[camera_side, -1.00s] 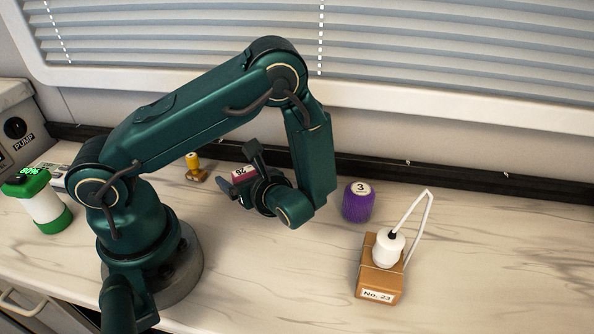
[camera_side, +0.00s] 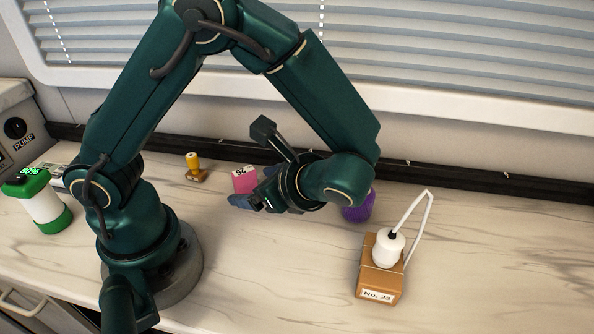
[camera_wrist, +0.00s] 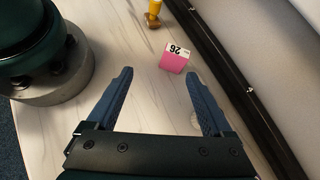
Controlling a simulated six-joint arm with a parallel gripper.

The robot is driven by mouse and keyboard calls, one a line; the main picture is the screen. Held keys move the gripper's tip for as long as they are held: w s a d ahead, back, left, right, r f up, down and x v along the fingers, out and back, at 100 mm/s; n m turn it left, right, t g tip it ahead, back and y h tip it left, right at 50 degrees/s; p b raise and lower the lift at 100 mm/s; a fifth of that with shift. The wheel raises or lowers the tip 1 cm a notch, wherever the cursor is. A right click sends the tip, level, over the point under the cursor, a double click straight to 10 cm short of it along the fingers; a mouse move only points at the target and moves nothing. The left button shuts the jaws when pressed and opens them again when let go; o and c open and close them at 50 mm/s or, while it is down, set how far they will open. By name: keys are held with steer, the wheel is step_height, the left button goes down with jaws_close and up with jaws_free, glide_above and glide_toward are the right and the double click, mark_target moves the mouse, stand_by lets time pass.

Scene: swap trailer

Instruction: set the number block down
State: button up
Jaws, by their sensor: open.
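The number block (camera_side: 244,183) is pink with a white label reading 26. In the side view it stands on the counter behind and left of my gripper's fingers. In the wrist view the block (camera_wrist: 174,56) lies beyond the fingertips, roughly centred between them and a little toward the right one. My gripper (camera_wrist: 161,72) is open, with its two blue fingers spread and nothing between them. In the side view my gripper (camera_side: 242,163) is partly hidden by its own wrist.
A small yellow-topped stamp (camera_side: 194,168) stands left of the block. A purple container (camera_side: 360,209) is partly hidden behind my wrist. A brown box (camera_side: 379,284) labelled No. 23 holds a white plug with a looped cord. A green-and-white device (camera_side: 45,207) stands far left.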

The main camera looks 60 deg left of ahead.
steer(key=s+d+r+n+t+h, duration=0.1)
steer(key=r+n+t+h, duration=0.2)
steer(key=n, duration=0.4)
steer(key=s+d+r+n+t+h, duration=0.2)
steer(key=r+n+t+h, duration=0.2)
steer(key=r+n+h, duration=0.2)
steer(key=shift+d+r+n+h, duration=0.15)
steer(key=shift+d+n+h, duration=0.1)
steer(key=shift+n+h, duration=0.5)
